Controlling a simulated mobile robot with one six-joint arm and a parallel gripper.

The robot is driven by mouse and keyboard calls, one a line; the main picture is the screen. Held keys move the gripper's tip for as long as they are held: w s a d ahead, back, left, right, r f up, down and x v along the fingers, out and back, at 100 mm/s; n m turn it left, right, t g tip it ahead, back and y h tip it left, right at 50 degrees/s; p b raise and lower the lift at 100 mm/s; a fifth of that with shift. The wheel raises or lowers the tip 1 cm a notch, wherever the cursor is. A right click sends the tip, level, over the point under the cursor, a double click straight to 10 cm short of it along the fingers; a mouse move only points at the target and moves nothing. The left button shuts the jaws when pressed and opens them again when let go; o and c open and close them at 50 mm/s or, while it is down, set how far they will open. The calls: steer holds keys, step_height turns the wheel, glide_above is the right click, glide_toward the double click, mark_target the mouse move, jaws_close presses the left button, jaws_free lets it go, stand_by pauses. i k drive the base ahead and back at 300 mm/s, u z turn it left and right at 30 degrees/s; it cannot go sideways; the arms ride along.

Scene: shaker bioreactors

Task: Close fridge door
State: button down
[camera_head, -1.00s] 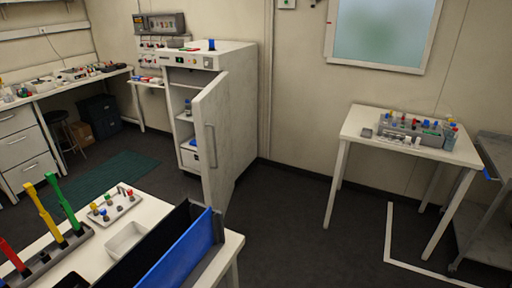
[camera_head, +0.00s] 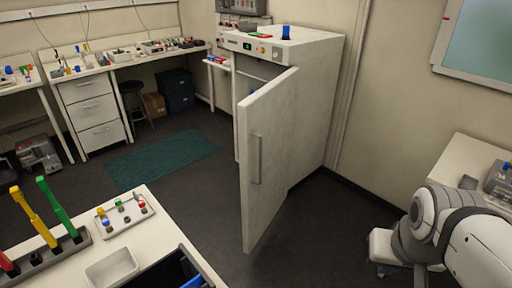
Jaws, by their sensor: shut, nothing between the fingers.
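The fridge (camera_head: 315,95) is a white cabinet against the back wall, with a control strip along its top front. Its door (camera_head: 268,160) stands open, swung out toward me, with a vertical grey handle (camera_head: 257,158) on its outer face. The door hides most of the interior; only a narrow strip of the opening shows at its upper left. My arm (camera_head: 455,235) reaches in at the lower right, well apart from the door. My gripper's fingers cannot be made out in the view.
A near bench (camera_head: 150,235) at lower left holds a rack of coloured tools, a small tray (camera_head: 112,268) and a vial plate. A side table (camera_head: 480,160) stands at the right. Dark floor is free around the door, with a green mat (camera_head: 162,158) to its left.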

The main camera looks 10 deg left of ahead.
mark_target(267, 117)
steer(key=u, duration=0.25)
steer(key=i, duration=1.7)
